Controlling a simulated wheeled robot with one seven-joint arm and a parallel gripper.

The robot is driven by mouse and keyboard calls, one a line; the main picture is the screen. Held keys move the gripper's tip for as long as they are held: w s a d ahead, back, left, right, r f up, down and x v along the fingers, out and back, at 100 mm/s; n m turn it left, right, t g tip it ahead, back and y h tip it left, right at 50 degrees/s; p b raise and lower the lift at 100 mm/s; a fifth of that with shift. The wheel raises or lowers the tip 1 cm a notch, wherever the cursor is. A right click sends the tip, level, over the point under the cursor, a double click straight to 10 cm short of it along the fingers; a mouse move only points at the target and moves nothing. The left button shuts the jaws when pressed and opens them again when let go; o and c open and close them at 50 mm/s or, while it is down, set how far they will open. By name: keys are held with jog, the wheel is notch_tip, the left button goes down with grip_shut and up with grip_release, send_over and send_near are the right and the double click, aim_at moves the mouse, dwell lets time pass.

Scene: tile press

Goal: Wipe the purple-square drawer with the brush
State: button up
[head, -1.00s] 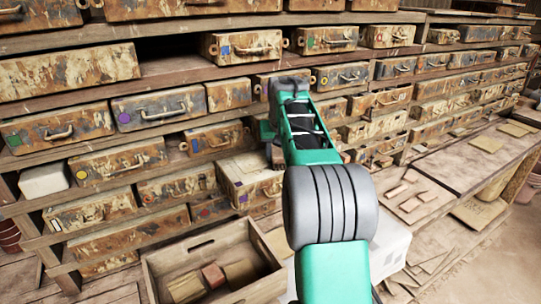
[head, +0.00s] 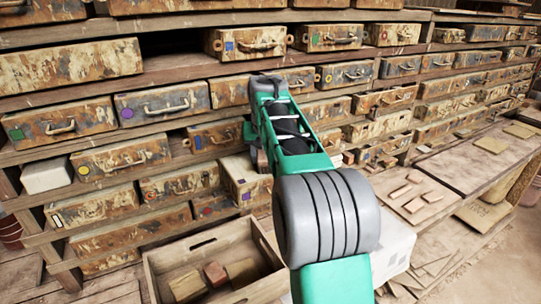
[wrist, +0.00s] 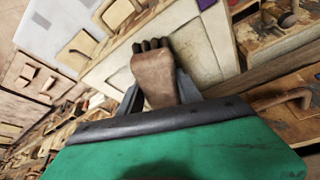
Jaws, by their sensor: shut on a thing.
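My gripper (wrist: 160,92) is shut on a brown brush (wrist: 154,80) in the wrist view; its dark bristles point away from me. Beyond the bristles is a pale, open-topped drawer with a purple square (wrist: 205,4) at the picture's top edge. In the head view I take this to be the pulled-out, worn drawer (head: 251,185) with a small bluish-purple square on its front, just left of and below my forearm. My gripper and brush are mostly hidden behind the arm there. I cannot tell whether the bristles touch the drawer.
Rusty drawers with coloured marks fill the shelves, including one with a purple circle (head: 153,106) and one with a blue square (head: 248,43). A wooden crate (head: 160,280) holding blocks stands below. A bench (head: 455,165) with flat tiles lies to the right.

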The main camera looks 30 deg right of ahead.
aim_at(243, 166)
jog(key=shift+a+f, duration=0.2)
jog(key=shift+a, duration=3)
jog(key=shift+w+r+p, duration=0.25)
jog(key=shift+w+p, duration=0.1)
jog(key=shift+p, duration=0.3)
jog(key=shift+w+f, duration=0.15)
jog(key=shift+w, duration=0.05)
jog(key=shift+d, duration=0.35)
jog(key=shift+s+d, duration=0.1)
jog(key=shift+d, duration=6)
jog(key=shift+a+f+b, duration=0.1)
jog(key=shift+a+b, duration=0.5)
jog(key=shift+a, duration=5.9)
jog(key=shift+r, duration=0.25)
